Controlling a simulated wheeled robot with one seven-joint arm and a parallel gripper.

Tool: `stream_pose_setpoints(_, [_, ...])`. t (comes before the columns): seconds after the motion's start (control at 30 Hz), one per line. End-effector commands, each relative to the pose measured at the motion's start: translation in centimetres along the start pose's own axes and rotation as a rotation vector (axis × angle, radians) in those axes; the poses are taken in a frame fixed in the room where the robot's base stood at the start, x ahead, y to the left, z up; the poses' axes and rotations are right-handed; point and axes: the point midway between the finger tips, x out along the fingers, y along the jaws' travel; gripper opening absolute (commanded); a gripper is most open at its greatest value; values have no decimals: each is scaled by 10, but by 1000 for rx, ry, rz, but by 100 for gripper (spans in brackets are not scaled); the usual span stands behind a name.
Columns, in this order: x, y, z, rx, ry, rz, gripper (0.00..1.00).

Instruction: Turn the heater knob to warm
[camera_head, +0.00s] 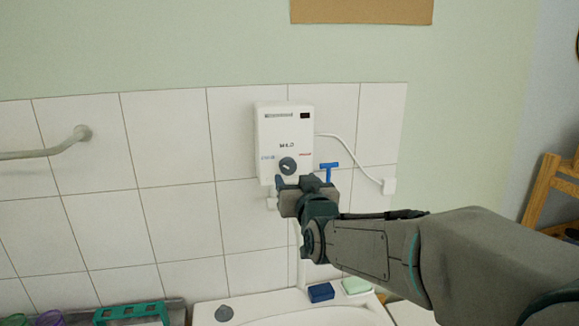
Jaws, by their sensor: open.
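The heater (273,133) is a white box on the tiled wall, with a small dark display at its upper right. Its round dark knob (287,165) sits low on the front, below a label that seems to read "MILD". Blue lettering lies left of the knob and red lettering right of it; both are too small to read surely. A light mark on the knob is visible, but its exact setting I cannot tell. My gripper (298,181) is open just below the knob, and its fingers partly overlap the heater's lower edge. Whether it touches the knob I cannot tell.
A blue tap handle (329,169) stands close right of my gripper. A white cable runs from the heater to a wall socket (388,186). Below is a white sink (262,306) with a blue sponge (321,292) and a green soap block (356,286). A towel rail (50,151) is at left.

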Motion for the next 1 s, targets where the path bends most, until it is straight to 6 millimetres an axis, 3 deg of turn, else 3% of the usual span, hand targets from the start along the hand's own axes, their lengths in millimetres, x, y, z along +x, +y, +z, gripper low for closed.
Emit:
stream_pose_setpoints(0.4, [55, 1, -1, -2, -2, 1, 59])
stream_pose_setpoints(0.9, [67, 1, 0, -1, 0, 1, 59])
stream_pose_setpoints(0.93, [67, 1, 0, -1, 0, 1, 57])
stream_pose_setpoints(1.0, [67, 1, 0, -1, 0, 1, 37])
